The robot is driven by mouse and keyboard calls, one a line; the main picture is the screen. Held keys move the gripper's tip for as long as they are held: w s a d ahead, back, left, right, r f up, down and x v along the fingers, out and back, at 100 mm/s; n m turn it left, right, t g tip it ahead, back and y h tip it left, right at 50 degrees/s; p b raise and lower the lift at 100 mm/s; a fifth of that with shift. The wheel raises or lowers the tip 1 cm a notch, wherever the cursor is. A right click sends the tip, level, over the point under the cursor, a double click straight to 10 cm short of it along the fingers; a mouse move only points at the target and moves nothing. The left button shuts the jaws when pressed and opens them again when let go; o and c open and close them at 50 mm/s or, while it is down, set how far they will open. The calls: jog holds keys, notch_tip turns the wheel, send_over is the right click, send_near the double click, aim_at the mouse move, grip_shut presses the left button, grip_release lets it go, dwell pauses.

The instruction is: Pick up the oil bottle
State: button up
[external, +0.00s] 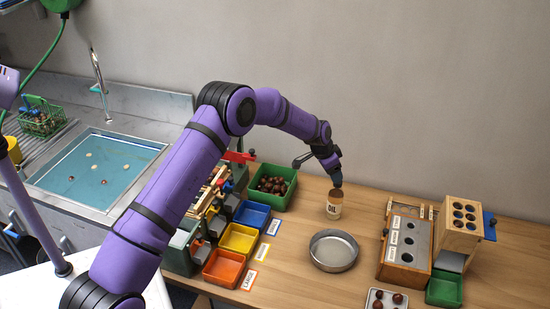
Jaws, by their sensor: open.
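The oil bottle (334,209) is a small cream container with a dark top and dark lettering on its label. It stands upright on the wooden table behind the round metal pan. My gripper (337,182) is directly above the bottle, pointing down, with its tips at or just over the bottle's top. My gripper is open. The fingers are small and dark in this view, and I cannot tell whether they touch the bottle or reach around its top.
A round metal pan (334,266) sits just in front of the bottle. A green bin of chestnuts (291,199) is to the left, with blue, yellow and orange trays nearer. A wooden box with holes (380,262) stands right. Table right of the bottle is clear.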

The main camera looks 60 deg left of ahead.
aim_at(338, 184)
jog(key=shift+x, duration=3.65)
jog(key=shift+d, duration=0.1)
grip_shut()
